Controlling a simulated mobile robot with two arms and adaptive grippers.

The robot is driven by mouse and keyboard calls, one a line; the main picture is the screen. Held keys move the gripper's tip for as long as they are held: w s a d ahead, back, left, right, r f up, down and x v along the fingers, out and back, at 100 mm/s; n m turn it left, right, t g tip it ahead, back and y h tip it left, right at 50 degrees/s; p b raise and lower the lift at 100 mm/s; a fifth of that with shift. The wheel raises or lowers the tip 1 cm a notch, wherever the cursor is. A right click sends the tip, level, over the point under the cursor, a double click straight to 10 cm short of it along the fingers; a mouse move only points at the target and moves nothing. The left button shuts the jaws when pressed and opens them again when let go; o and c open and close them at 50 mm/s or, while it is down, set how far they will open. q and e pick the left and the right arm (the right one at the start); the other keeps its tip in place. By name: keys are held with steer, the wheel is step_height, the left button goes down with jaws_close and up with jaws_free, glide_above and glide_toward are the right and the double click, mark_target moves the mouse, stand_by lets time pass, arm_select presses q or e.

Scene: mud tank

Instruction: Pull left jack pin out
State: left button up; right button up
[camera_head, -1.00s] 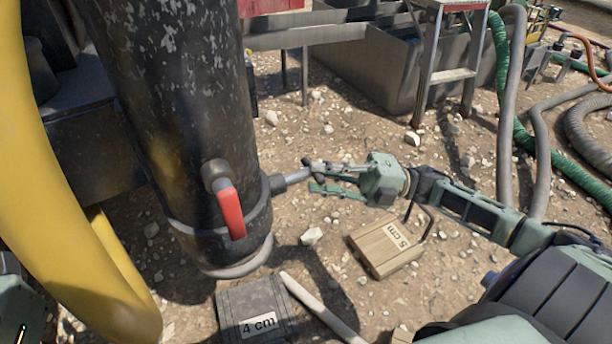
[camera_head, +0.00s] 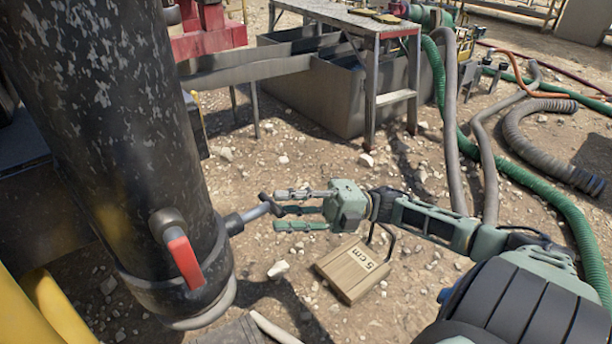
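The black, worn jack leg (camera_head: 135,120) stands large at the left. A grey pin (camera_head: 250,214) sticks out of its lower right side, with a small cross-piece at its outer end. A red-gripped handle (camera_head: 185,262) hangs on the front of the leg. My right gripper (camera_head: 283,210) is beside the pin's outer end, its fingers straight, spread and pointing at the leg. It looks open and empty; whether a fingertip touches the pin's end I cannot tell. My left gripper is out of view.
A wooden block marked 5 cm (camera_head: 352,270) lies on the stony ground below my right gripper. A grey tank (camera_head: 330,98) and a metal stand (camera_head: 372,85) are behind. Hoses, including a green one (camera_head: 545,187), run along the right. A yellow curved part (camera_head: 58,310) is lower left.

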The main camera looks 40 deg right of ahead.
steer(key=v, duration=1.1)
steer(key=shift+d, duration=0.15)
steer(key=shift+s, duration=0.1)
